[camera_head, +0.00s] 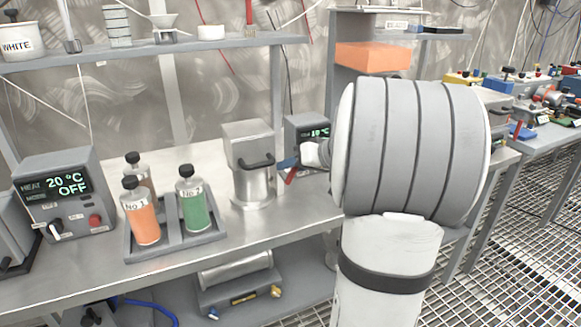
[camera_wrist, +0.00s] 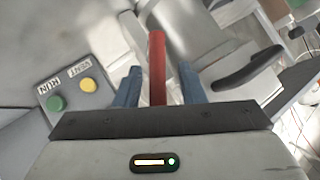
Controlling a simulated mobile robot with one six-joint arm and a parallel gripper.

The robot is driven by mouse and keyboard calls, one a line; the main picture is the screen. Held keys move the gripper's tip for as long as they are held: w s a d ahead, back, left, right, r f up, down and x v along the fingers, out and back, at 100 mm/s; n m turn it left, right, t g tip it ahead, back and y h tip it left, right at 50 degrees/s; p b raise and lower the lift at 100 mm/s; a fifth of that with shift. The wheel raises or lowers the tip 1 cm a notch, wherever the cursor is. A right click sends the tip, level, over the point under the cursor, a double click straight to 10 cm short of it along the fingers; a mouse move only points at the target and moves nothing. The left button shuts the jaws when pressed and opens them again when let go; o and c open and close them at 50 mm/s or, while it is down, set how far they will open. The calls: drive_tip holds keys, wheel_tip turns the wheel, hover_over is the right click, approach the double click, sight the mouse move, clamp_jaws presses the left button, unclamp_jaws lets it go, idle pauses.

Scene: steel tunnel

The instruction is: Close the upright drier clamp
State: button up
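The drier is a steel cylinder with a squarish grey top (camera_head: 247,140) and a dark handle (camera_head: 256,162), standing on the bench. A red lever (camera_head: 290,176) shows at its right side, in front of my gripper (camera_head: 287,162). In the wrist view the red lever (camera_wrist: 157,75) stands between the two blue fingers of my gripper (camera_wrist: 160,84). A gap shows on each side of the lever, so the gripper is open around it. The dark handle (camera_wrist: 248,68) also shows at the right. The lever's joint with the drier is not clear.
A panel with a green button (camera_wrist: 57,103) and a yellow button (camera_wrist: 89,85) is left of the fingers in the wrist view. A rack (camera_head: 176,246) of labelled bottles stands left of the drier. A shelf (camera_head: 150,49) runs above the bench. A display box (camera_head: 305,130) stands behind.

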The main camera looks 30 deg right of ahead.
drive_tip(key=v, duration=0.7)
drive_tip(key=shift+p, duration=0.35)
